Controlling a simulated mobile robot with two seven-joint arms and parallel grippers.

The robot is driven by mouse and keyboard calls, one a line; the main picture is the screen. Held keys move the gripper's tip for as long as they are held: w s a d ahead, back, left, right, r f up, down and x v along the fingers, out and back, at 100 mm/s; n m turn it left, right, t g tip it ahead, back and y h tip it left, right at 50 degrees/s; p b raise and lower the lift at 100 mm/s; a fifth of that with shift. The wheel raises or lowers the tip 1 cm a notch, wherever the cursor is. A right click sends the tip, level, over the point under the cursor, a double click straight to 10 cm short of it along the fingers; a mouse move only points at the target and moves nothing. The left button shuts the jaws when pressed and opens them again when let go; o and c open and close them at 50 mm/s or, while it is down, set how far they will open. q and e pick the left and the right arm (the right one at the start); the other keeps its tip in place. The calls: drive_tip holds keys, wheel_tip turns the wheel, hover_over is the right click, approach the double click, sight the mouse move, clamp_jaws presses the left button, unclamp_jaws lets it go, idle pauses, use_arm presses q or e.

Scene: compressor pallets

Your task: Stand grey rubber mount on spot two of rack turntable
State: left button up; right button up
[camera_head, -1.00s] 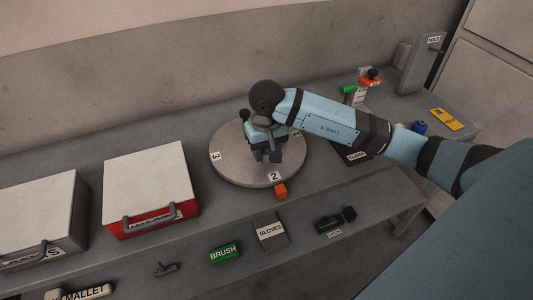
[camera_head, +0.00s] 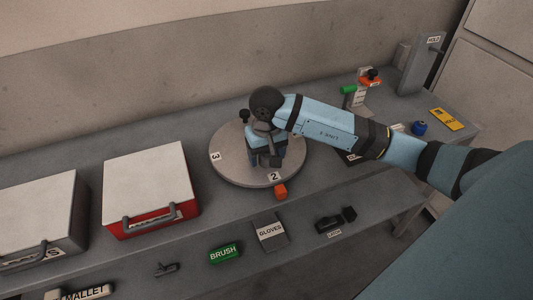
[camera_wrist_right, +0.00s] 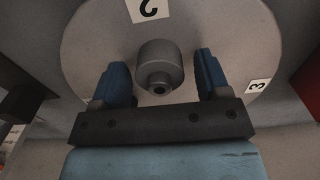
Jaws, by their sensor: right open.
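The grey rubber mount (camera_wrist_right: 160,66) stands on the round rack turntable (camera_head: 230,167), close to the number 2 label (camera_head: 275,177), in the right wrist view. It is a short grey cylinder with a narrower stub. My right gripper (camera_head: 267,157) is over the turntable near that label. In the wrist view its two blue fingers (camera_wrist_right: 163,80) are open, one on each side of the mount, with visible gaps. In the head view my wrist and gripper hide much of this area. My left gripper is not in view.
A red case with a white lid (camera_head: 147,180) stands to the left. Brush (camera_head: 224,252) and gloves (camera_head: 271,233) labels are on the lower front shelf. A green and orange fixture (camera_head: 360,88) stands behind my right arm.

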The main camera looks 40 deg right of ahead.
wheel_tip(320, 180, up, 11)
drive_tip(key=shift+r, duration=0.1)
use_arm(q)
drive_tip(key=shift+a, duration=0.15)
use_arm(e)
drive_tip(key=shift+r, duration=0.35)
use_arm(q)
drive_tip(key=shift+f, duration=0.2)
